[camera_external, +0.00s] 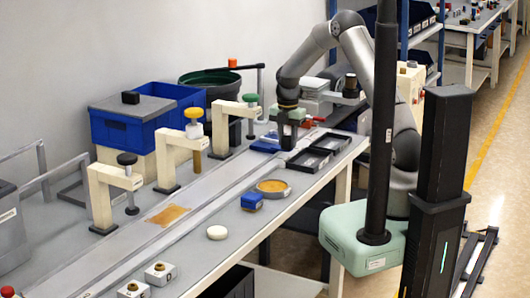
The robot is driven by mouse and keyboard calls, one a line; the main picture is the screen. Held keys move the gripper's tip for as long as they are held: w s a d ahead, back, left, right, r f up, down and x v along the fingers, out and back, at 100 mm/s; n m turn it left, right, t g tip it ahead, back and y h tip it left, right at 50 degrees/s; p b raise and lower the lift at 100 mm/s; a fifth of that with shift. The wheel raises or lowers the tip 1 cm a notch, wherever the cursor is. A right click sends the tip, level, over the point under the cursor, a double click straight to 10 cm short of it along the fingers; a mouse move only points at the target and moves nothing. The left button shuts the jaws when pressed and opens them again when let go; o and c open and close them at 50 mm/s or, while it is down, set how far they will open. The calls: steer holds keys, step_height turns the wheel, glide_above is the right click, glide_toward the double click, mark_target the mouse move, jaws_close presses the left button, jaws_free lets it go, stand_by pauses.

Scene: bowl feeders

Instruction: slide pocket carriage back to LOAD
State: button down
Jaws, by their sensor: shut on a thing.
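My gripper (287,143) points down at the far part of the bench, low over the end of the long pale rail (190,208). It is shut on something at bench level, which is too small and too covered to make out. A flat blue piece (266,144) lies just left of the gripper. I cannot tell whether it is the pocket carriage or whether the gripper touches it. No LOAD marking is readable in this view.
Cream press stands with a black knob (127,158), a yellow knob (194,113) and a green knob (250,98) line the rail's left side.

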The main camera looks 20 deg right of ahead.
steer(key=c, duration=1)
jaws_free()
steer(key=shift+c, duration=0.2)
steer(key=shift+r, duration=0.15)
step_height(320, 180, up, 17)
steer(key=b, duration=0.1)
steer(key=shift+r, duration=0.15)
steer(key=shift+d, duration=0.1)
